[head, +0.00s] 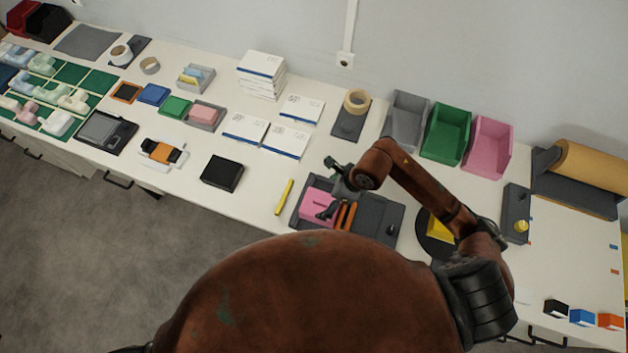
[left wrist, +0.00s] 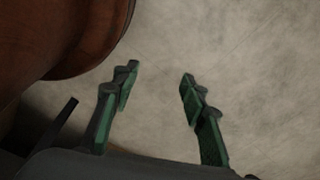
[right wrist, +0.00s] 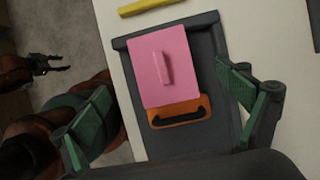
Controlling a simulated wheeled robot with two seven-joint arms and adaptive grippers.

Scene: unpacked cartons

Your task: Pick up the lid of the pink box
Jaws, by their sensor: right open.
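The pink lid (right wrist: 150,80), flat and square with a raised bar handle (right wrist: 166,68), lies in a dark grey tray (right wrist: 205,40); its box body is hidden beneath it. In the head view the lid (head: 313,207) is partly covered by my right gripper (head: 335,187). My right gripper, seen in the right wrist view (right wrist: 163,78), is open and empty, above the tray with a finger to each side of the lid. My left gripper (left wrist: 159,74) is open and empty over the grey floor.
An orange piece with a black handle (right wrist: 180,113) sits against the lid's edge in the tray. A yellow marker (head: 284,197) and black box (head: 222,173) lie to the left. Grey, green (head: 446,133) and pink bins stand behind.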

